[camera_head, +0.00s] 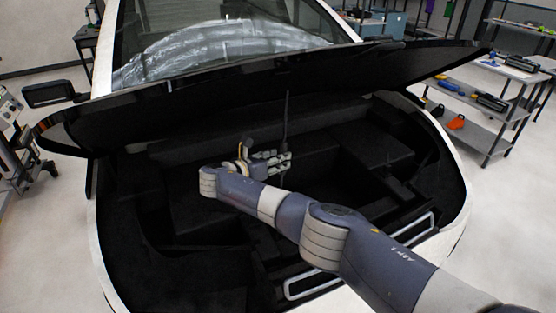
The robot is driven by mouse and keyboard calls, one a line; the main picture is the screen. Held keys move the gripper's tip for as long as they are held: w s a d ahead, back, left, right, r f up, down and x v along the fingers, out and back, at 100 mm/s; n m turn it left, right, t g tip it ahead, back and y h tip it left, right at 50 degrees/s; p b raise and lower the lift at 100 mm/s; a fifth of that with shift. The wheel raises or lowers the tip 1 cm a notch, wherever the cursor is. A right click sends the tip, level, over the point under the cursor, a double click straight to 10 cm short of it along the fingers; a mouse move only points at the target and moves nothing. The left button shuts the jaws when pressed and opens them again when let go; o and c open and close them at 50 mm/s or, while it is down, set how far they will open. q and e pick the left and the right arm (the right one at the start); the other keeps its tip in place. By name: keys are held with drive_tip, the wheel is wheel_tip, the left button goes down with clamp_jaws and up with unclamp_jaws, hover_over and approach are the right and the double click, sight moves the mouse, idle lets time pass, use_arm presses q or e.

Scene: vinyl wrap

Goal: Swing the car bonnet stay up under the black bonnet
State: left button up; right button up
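The black bonnet (215,107) is raised and spans the front bay from left to right, tilted. The bonnet stay (285,118) is a thin dark rod standing nearly upright below the bonnet's middle. Its top is close to the bonnet's underside; whether they touch is unclear in the dark. My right gripper (283,160) reaches in from the lower right, with its pale fingers at the lower part of the stay. Whether the fingers are closed around the rod or only beside it cannot be told. My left gripper is not in view.
The dark front bay (185,185) of the white car lies under the bonnet, with raised black trim (375,150) at its right. A side mirror (48,93) stands at the left. A shelf unit with tools (470,125) stands at the right, with clear floor between.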

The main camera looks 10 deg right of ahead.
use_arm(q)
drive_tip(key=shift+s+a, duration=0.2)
use_arm(e)
drive_tip(key=v, duration=1.2)
